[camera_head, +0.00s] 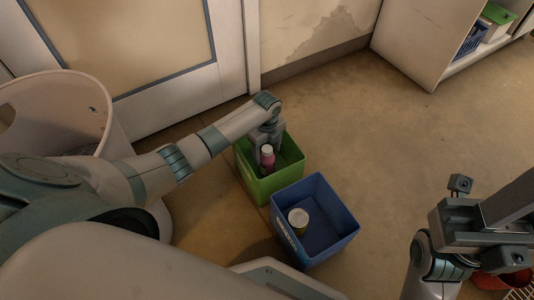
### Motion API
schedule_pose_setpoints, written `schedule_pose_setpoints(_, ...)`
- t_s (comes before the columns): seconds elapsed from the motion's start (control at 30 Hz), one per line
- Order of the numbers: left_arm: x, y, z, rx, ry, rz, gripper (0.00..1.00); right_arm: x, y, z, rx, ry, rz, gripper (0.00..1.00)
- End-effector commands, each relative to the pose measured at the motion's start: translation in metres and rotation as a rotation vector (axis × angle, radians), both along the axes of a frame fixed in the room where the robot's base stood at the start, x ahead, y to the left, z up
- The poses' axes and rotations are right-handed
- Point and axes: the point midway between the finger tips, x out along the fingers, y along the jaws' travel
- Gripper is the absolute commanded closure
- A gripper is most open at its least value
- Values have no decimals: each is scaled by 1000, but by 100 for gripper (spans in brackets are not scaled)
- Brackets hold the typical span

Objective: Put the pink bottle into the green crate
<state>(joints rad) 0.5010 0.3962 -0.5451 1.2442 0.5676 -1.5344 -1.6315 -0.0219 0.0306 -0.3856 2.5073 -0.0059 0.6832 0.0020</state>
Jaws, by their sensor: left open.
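The pink bottle (267,161) with a pale cap stands inside the green crate (259,198), near the crate's middle. My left gripper (266,143) reaches down over the crate, just behind and around the top of the bottle. Its jaws are open; whether a finger touches the bottle I cannot tell. The bottle's base and the crate floor beneath it are partly hidden. My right gripper (477,222) is at the right of the picture, away from the crates, and its fingertips do not show clearly.
A blue crate (335,248) holding a can (298,219) stands on the floor just in front of the green one. A white bin (60,95) is at the left. A shelf unit (425,40) stands at the back right. The floor between is clear. A red object (489,281) lies bottom right.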

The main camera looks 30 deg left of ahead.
Motion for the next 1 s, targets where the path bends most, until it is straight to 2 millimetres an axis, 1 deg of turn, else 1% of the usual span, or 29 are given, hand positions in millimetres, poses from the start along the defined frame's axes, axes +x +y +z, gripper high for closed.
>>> schedule_pose_setpoints(0.03, 1, 0, 16, 0, -2, -1, 36, 1, -1, 4, -4, 12, -6, 69)
schedule_pose_setpoints(0.1, 1, 0, 29, 0, -3, -1, 36, 2, -2, 2, -7, 26, -14, 69)
schedule_pose_setpoints(0.3, 1, 0, 62, 1, -1, 0, 36, 3, -5, -3, -19, 58, -33, 69)
schedule_pose_setpoints(0.4, 1, 0, 74, -1, -2, -1, 36, 3, -6, -6, -23, 69, -41, 69)
schedule_pose_setpoints(0.6, 0, 0, 84, -1, 0, 0, 36, 3, -7, -9, -27, 80, -47, 69)
schedule_pose_setpoints(1.0, 0, 0, 84, -1, 0, 0, 36, 3, -7, -11, -26, 81, -47, 69)
